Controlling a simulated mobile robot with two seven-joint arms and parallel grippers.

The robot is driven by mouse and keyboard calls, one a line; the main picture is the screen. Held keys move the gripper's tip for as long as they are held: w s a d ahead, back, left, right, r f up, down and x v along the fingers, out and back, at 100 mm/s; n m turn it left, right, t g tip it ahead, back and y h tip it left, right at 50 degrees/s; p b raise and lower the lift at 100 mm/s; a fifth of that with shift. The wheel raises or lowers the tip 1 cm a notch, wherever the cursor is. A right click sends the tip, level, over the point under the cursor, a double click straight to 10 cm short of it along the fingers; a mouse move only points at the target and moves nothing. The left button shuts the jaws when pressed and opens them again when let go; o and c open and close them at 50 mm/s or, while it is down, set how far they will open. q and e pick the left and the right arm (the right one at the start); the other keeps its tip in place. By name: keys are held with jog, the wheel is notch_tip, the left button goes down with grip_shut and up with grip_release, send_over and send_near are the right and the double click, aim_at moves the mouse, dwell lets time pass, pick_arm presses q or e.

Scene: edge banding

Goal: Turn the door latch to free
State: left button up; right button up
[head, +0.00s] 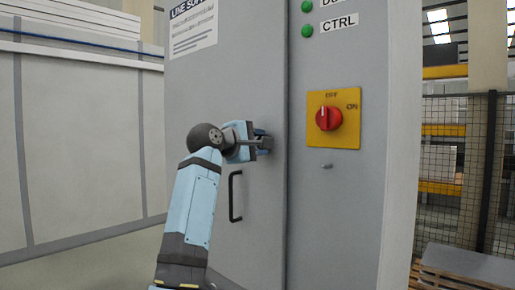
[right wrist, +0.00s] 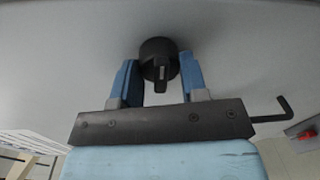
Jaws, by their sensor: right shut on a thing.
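The door latch (right wrist: 158,48) is a round black knob with a narrow grip bar and a small pale mark, on the grey cabinet door (head: 240,80). In the right wrist view its bar points toward the palm. My right gripper (right wrist: 161,76) has its blue fingers on either side of the bar and is shut on it. In the head view the right gripper (head: 263,144) is at the door's right edge, hiding most of the latch. My left gripper is in neither view.
A black door handle (head: 235,196) stands out just below the gripper. Right of the door are a red rotary switch (head: 328,118) on a yellow plate and green lamps (head: 307,32). A mesh fence (head: 455,150) stands at the far right.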

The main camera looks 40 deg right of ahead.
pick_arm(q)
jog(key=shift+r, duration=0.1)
pick_arm(e)
jog(key=o, duration=0.9)
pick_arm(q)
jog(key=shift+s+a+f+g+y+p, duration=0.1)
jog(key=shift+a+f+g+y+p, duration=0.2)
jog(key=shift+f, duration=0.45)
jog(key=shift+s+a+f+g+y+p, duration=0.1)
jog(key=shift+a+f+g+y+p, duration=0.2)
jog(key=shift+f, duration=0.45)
pick_arm(e)
jog(key=shift+s+a+r, duration=0.15)
jog(key=shift+s+a, duration=0.05)
jog(key=shift+a, duration=2.1)
jog(key=shift+s+a+r, duration=0.15)
jog(key=shift+s+a, duration=0.05)
jog(key=shift+a, duration=2.05)
jog(key=shift+s+a+r, duration=0.15)
jog(key=shift+s+a, duration=0.05)
jog(key=shift+a, duration=2.1)
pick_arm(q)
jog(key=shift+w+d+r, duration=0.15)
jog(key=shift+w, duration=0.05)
